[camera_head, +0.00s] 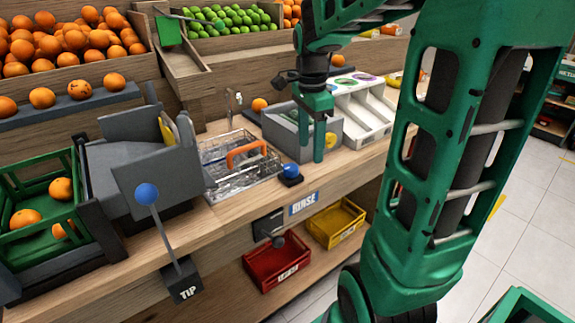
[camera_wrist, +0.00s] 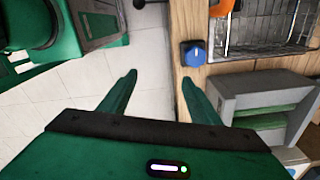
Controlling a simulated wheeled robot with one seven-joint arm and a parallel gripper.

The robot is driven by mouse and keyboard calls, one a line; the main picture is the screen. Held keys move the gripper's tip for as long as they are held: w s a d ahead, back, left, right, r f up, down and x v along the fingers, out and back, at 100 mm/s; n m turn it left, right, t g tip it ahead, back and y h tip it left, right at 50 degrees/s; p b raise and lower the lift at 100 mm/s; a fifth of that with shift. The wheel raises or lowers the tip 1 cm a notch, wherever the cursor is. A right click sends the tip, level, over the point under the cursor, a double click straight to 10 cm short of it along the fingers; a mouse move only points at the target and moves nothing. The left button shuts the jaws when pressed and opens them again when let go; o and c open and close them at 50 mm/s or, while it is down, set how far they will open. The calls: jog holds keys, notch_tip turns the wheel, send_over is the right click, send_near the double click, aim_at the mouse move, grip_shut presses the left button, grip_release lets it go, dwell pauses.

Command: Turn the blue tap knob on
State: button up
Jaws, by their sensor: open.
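The blue tap knob (camera_head: 291,170) sits on a dark base on the wooden counter, in front of the metal sink. In the wrist view the blue knob (camera_wrist: 195,53) shows a short way beyond my right-hand fingertip. My green gripper (camera_head: 318,155) points down over the counter in the head view, to the right of the knob and apart from it. In the wrist view my gripper (camera_wrist: 158,78) has its two fingers wide apart with nothing between them but floor behind.
A grey box (camera_head: 290,130) is close by my gripper. A "RINSE" label (camera_head: 303,203), red bin (camera_head: 276,262) and yellow bin (camera_head: 336,223) are below.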

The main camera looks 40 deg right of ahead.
aim_at(291, 167)
jog(key=w+m, duration=0.6)
jog(key=w, duration=0.2)
notch_tip(291, 167, down, 11)
jog(key=shift+w+f, duration=0.1)
